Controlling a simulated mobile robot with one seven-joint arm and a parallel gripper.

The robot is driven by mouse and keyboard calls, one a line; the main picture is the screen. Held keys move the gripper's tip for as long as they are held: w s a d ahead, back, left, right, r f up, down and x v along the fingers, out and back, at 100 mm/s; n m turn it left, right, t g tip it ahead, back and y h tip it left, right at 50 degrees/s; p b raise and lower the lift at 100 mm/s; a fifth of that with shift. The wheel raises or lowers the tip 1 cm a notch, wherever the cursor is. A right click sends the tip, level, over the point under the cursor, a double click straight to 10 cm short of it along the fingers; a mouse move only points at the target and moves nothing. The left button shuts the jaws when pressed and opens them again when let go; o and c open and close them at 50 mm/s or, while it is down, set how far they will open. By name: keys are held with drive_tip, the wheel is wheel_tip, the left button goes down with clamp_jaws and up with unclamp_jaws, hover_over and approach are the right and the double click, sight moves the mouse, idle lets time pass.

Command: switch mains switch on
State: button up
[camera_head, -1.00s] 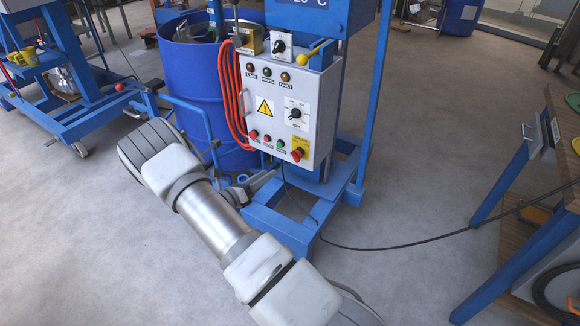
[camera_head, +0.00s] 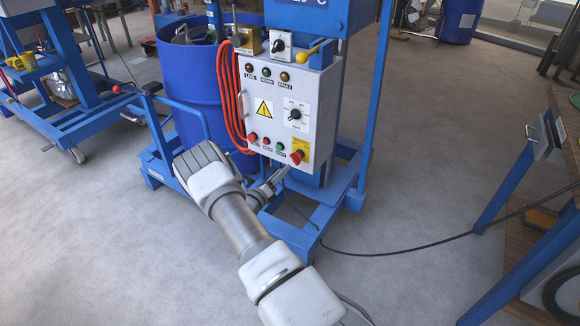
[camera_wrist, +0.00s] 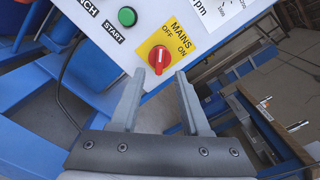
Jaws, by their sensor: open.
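The mains switch (camera_head: 297,157) is a red rotary knob on a yellow plate at the lower right of the grey control panel (camera_head: 265,105). In the wrist view the red knob (camera_wrist: 159,58) shows whole, with the words MAINS, OFF and ON beside it. Its ridge runs roughly up and down in that picture, and its top end lies nearer OFF than ON. My gripper (camera_wrist: 156,76) is open and empty, its two fingers apart with the knob seen between and beyond their tips. In the head view my gripper (camera_head: 279,177) is just below the panel's lower edge, left of the knob. Contact is not visible.
A green START button (camera_wrist: 127,16) sits beside the switch. A blue drum (camera_head: 190,85) and red hose (camera_head: 232,90) are left of the panel. Blue frame legs (camera_head: 345,180) stand below. A black cable (camera_head: 400,250) crosses the floor to a bench (camera_head: 510,190) at right.

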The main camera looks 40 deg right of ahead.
sight(293, 161)
drive_tip(key=b+x, duration=0.1)
drive_tip(key=x, duration=0.5)
drive_tip(key=shift+a, duration=0.1)
clamp_jaws()
